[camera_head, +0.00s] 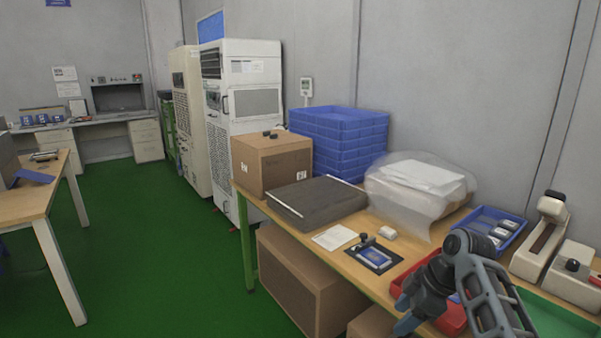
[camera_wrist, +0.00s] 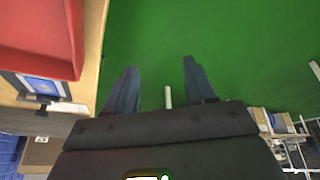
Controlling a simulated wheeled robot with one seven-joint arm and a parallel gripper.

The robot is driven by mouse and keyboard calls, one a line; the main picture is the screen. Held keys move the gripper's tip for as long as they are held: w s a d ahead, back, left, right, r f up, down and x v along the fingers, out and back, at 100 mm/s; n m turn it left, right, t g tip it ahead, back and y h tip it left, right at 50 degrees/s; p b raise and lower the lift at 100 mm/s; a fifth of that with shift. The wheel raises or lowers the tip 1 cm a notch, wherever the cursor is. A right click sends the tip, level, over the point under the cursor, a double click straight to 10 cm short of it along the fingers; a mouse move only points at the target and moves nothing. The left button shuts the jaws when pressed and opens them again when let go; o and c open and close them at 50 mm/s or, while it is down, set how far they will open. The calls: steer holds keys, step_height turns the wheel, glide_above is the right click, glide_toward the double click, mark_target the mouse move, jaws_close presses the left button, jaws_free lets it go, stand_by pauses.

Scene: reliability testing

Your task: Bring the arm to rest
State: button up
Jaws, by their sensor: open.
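My arm shows at the lower right of the head view, bent above the front part of the wooden table (camera_head: 395,225). My gripper (camera_head: 406,322) points toward the bottom of that view, in front of the red tray (camera_head: 452,318), which it and the arm partly cover. The red tray (camera_wrist: 40,35) and the table edge lie to the left of the fingers there.
On the table are a black device with a blue face (camera_head: 374,257), a dark flat case (camera_head: 317,201), a cardboard box (camera_head: 272,162), stacked blue crates (camera_head: 340,140), a bagged item (camera_head: 420,182) and a blue tray (camera_head: 488,222). The green floor at left is clear.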

steer(key=s+a+f+m+t+h, duration=0.1)
steer(key=s+a+f+m+t, duration=0.2)
steer(key=s+f, duration=0.6)
steer(key=s+a+f+m+t+h, duration=0.15)
steer(key=s+f+m, duration=0.25)
steer(key=s+f, duration=0.55)
steer(key=s+d+r+m+t+h, duration=0.1)
steer(key=s+r+m+t, duration=0.3)
steer(key=s, duration=0.7)
steer(key=s+d+r+m+t+h, duration=0.1)
steer(key=s+r, duration=0.5)
steer(key=s, duration=0.5)
steer(key=s+r+m+t, duration=0.1)
steer(key=s+r, duration=0.4)
steer(key=r, duration=0.4)
steer(key=s+d+r+m+t, duration=0.1)
steer(key=s+r+t, duration=0.1)
steer(key=s+r, duration=0.4)
step_height(320, 180, up, 4)
steer(key=shift+d+f+m, duration=0.2)
steer(key=shift+d+m, duration=0.05)
steer(key=shift+m, duration=0.05)
